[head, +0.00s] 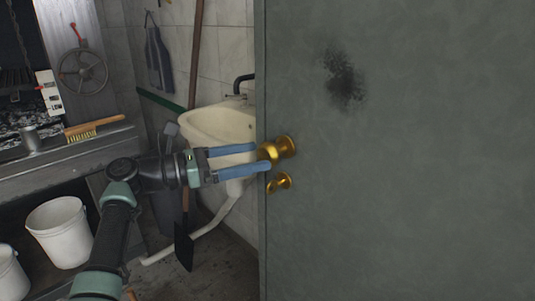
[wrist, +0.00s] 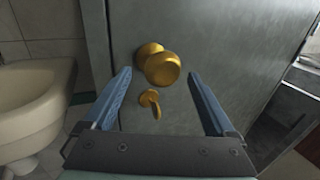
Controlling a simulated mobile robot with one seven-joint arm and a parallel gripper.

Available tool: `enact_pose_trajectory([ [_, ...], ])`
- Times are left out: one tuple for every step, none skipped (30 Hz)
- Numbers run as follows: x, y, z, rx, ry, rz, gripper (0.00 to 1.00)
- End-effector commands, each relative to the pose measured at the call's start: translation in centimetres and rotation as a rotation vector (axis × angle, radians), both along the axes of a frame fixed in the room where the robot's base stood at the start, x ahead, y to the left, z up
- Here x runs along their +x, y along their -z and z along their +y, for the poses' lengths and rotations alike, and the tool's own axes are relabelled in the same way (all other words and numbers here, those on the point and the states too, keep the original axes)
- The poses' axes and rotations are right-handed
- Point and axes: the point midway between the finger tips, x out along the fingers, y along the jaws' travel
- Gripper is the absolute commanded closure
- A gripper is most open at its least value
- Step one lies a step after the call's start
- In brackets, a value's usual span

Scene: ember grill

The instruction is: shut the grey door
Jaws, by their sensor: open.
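The grey door (head: 400,190) stands ajar and fills the right half of the head view. It also fills the middle of the wrist view (wrist: 215,35). A round brass knob (head: 285,146) sits near its left edge, with a small brass thumb-turn (head: 280,183) below it. My gripper (head: 262,158) is open, its two blue fingers pointing at the knob. In the wrist view the knob (wrist: 162,68) lies ahead of and between the spread fingers (wrist: 160,85), and the thumb-turn (wrist: 151,102) hangs below it. I cannot tell whether a finger touches the knob.
A cream sink (head: 218,122) stands behind my gripper, left of the door edge. A metal bench (head: 70,152) with a brush (head: 95,128) and a can (head: 30,139) is at left. White buckets (head: 62,232) sit below. A shovel (head: 184,245) leans near the sink.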

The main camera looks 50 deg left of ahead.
Motion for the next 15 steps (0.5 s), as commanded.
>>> enact_pose_trajectory([
  [-1.3,0.1,0.6,0.000,-0.005,0.000,0.10],
  [-2.0,0.1,0.8,0.000,-0.004,0.000,0.10],
  [-2.9,0.1,1.1,0.000,-0.004,-0.001,0.10],
  [-3.5,0.1,1.3,0.000,-0.003,-0.001,0.10],
  [-4.1,0.1,1.5,0.000,-0.003,-0.001,0.10],
  [-4.8,0.1,1.7,0.000,-0.003,-0.001,0.10],
  [-5.3,0.1,1.9,0.000,-0.002,0.000,0.10],
  [-5.8,0.1,2.0,0.000,-0.002,0.000,0.10],
  [-6.3,0.0,2.2,0.000,-0.002,0.000,0.10],
  [-6.7,0.0,2.3,0.000,-0.001,0.000,0.10],
  [-7.0,0.0,2.4,0.000,0.000,-0.001,0.10],
  [-7.3,0.0,2.5,0.000,0.000,-0.001,0.10],
  [-7.5,0.0,2.6,0.000,0.001,-0.001,0.10],
  [-7.7,0.0,2.6,0.000,0.001,-0.001,0.10],
  [-7.9,0.0,2.7,0.000,0.001,-0.001,0.10],
])
